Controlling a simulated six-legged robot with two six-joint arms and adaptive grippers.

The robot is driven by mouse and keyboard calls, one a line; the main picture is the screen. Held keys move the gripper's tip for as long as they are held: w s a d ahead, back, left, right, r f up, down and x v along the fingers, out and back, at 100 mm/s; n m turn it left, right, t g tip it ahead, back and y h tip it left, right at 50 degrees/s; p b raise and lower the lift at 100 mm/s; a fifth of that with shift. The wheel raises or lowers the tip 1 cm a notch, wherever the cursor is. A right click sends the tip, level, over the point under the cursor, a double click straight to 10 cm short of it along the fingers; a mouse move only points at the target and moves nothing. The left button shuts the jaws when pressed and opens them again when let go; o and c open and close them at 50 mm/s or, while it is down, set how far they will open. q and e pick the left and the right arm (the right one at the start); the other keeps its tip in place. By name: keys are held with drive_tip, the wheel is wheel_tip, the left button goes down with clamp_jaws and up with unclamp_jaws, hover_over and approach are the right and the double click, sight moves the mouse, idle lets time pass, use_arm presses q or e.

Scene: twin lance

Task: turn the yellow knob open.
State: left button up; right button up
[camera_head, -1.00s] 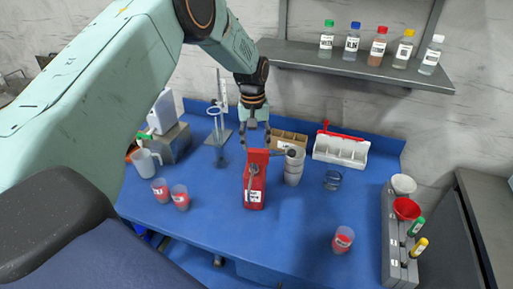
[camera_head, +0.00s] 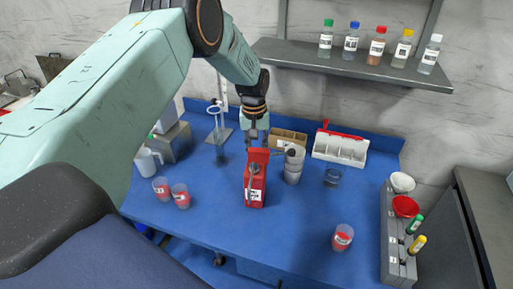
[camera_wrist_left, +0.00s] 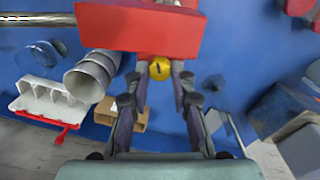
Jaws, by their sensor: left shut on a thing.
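The yellow knob (camera_wrist_left: 159,70) shows in the left wrist view, a small round knob with a dark mark, on the side of a red block-shaped device (camera_wrist_left: 140,28). In the head view the red device (camera_head: 255,185) stands upright mid-table with a white label; the knob is hidden behind it. My left gripper (camera_head: 256,139) comes down behind the device's top. In the left wrist view its fingertips (camera_wrist_left: 160,72) lie on both sides of the knob, shut on it. My right gripper is in neither view.
Grey-white cups (camera_head: 293,168) stand just right of the device, with a cardboard box (camera_head: 288,138) behind. A ring stand (camera_head: 217,130) is at back left. Labelled cups (camera_head: 181,196) sit left, another (camera_head: 342,238) front right. The front middle of the blue table (camera_head: 280,235) is clear.

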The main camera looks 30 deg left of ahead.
use_arm(q)
drive_tip(key=shift+s+a, duration=0.1)
clamp_jaws()
drive_tip(key=shift+w, duration=0.2)
